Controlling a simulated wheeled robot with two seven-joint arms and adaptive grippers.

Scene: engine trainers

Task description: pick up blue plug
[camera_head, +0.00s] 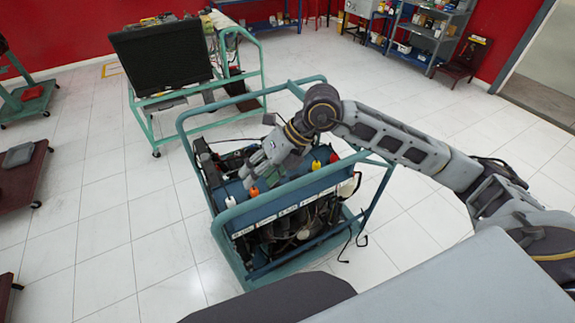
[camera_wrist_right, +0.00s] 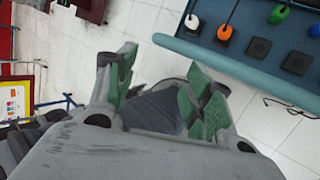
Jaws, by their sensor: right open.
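The blue plug (camera_wrist_right: 314,30) stands on the panel of the engine trainer, at the right edge of the right wrist view and partly cut off. I cannot make it out in the head view, where my right arm covers part of the panel. My right gripper (camera_head: 258,170) is above the left part of the trainer. In the right wrist view its green-padded fingers (camera_wrist_right: 165,88) are apart and empty, with white floor behind them. The plug is to the right of the fingers, apart from them. My left gripper is out of view.
The panel (camera_wrist_right: 240,62) also holds a white plug (camera_wrist_right: 192,22), an orange plug (camera_wrist_right: 225,32), a green plug (camera_wrist_right: 278,14) and black sockets. The trainer's green tube frame (camera_head: 222,228) surrounds it. Another trainer (camera_head: 160,55) stands behind.

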